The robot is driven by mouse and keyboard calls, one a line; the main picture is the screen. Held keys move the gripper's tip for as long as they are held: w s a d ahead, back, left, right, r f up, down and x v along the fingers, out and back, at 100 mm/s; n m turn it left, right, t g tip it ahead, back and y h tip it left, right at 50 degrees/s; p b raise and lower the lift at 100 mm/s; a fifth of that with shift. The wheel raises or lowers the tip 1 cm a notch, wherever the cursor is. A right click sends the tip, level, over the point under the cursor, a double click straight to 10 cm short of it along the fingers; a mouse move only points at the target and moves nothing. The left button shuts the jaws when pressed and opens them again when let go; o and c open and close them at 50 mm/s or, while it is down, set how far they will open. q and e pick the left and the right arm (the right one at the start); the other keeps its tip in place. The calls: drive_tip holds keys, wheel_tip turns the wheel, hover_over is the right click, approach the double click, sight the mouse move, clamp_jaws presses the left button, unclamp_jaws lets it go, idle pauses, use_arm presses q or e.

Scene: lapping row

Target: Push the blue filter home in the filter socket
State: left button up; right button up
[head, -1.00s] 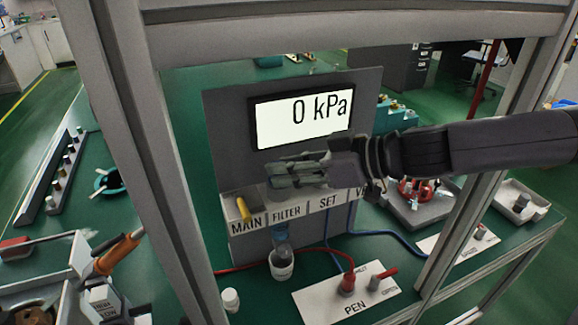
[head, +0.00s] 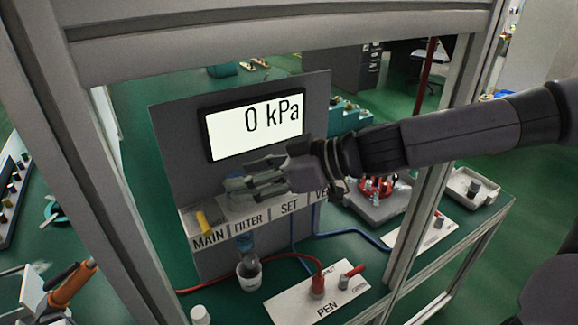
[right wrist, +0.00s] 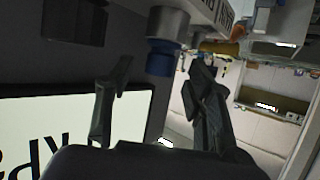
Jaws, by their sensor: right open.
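The blue filter (right wrist: 162,58) shows in the right wrist view as a short blue cylinder at a grey round collar (right wrist: 168,24), which looks like the filter socket. I cannot tell how deep it sits. My right gripper (head: 240,186) is in front of the panel, over the FILTER label (head: 248,222), and hides the ledge there. In the right wrist view its fingers (right wrist: 155,95) are open and apart, with the blue filter beyond the gap between them. My left gripper is not in view.
The grey panel's display (head: 253,125) reads 0 kPa. A yellow handle (head: 203,222) stands by MAIN. A white cup (head: 249,275) stands below FILTER. A PEN plate (head: 300,300) with red and blue hoses lies in front. Grey frame posts (head: 410,215) stand on both sides.

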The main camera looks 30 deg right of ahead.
drive_tip(key=v, duration=1.1)
drive_tip(key=shift+s+d+f, duration=0.1)
drive_tip(key=shift+s, duration=0.05)
idle(0.5)
